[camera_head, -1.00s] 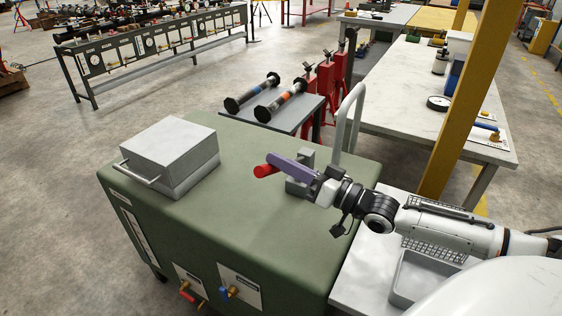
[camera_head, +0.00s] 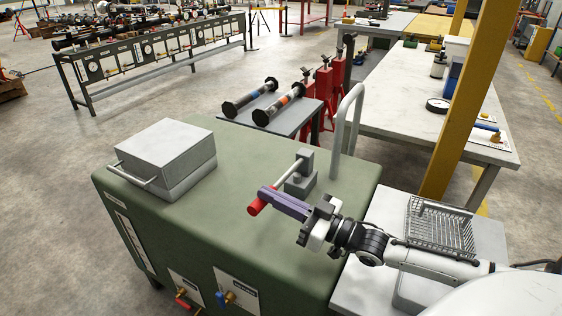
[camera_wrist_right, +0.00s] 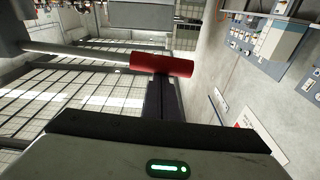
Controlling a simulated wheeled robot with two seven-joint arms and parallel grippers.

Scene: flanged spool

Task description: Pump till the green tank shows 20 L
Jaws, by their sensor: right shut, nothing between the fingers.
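The green tank (camera_head: 225,165) fills the middle of the head view. A narrow white gauge strip (camera_head: 131,240) runs down its left side; its reading is too small to tell. On its top a grey pump block (camera_head: 300,183) carries a metal lever with a red grip (camera_head: 255,208), tilted toward the front left. The red grip also shows in the right wrist view (camera_wrist_right: 162,65). My right gripper (camera_head: 266,194) is shut with nothing between its fingers. Its tips are at the red grip, seemingly against it. My left gripper is out of view.
A grey lidded box (camera_head: 165,150) with a handle sits on the tank's left top. A red valve (camera_head: 182,298) and a blue valve (camera_head: 222,298) are on its front. A bent grey pipe (camera_head: 350,130) stands behind the pump. A wire basket (camera_head: 440,228) is on the right bench.

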